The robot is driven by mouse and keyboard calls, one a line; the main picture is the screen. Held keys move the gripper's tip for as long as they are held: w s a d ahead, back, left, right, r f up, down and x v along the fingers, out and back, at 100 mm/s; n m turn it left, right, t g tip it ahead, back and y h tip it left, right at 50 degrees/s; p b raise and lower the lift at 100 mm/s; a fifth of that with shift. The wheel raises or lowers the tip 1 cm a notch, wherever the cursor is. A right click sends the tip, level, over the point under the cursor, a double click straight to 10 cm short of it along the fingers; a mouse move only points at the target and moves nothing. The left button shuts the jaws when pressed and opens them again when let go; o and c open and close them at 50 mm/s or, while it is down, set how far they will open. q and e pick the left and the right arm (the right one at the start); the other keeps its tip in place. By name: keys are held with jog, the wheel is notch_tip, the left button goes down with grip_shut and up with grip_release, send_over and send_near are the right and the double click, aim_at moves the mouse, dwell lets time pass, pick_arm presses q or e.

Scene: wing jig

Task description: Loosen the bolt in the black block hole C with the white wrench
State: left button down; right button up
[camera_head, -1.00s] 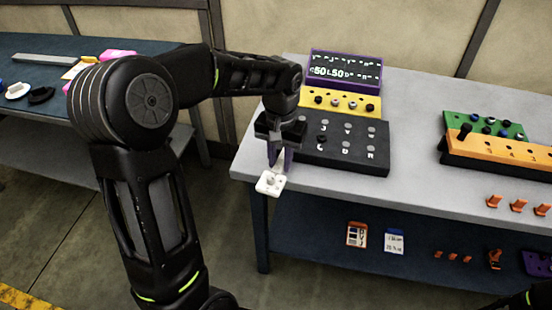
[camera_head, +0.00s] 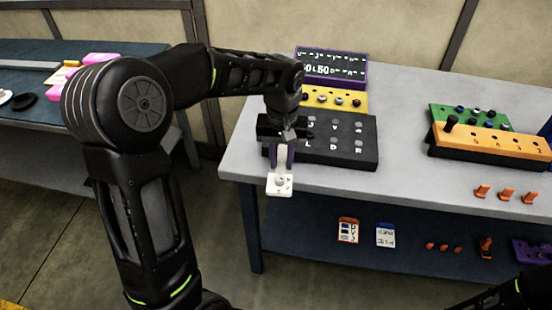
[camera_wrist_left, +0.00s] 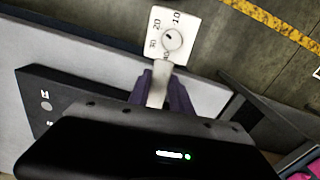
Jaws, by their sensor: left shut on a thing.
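My left gripper (camera_head: 281,152) is shut on the white wrench (camera_head: 280,186), above the table's front edge. The wrench's white plate hangs toward the front. In the left wrist view, purple fingers (camera_wrist_left: 161,90) clasp its shaft, and the plate (camera_wrist_left: 168,36) shows a round dial with 10, 20 and 30. The black block (camera_head: 350,152) lies just behind and right of the gripper, with two rows of lettered holes. Its left end is partly hidden by the gripper. I cannot clearly make out hole C or its bolt. The block's edge also shows in the left wrist view (camera_wrist_left: 60,92).
A yellow rack (camera_head: 335,99) with several bolts and a purple-framed sign (camera_head: 332,68) stand behind the block. An orange block (camera_head: 490,141) and green rack (camera_head: 468,117) stand to the right. Bare grey tabletop (camera_head: 405,125) lies between. Small orange pieces (camera_head: 506,195) lie near the front edge.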

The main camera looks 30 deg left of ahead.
pick_arm(q)
jog(key=shift+w+d+n, duration=0.2)
jog(key=shift+d+n, duration=0.1)
jog(key=shift+d, duration=0.05)
jog(key=shift+r, duration=0.1)
notch_tip(320, 180, up, 7)
jog(key=p, duration=0.5)
dwell(0.6)
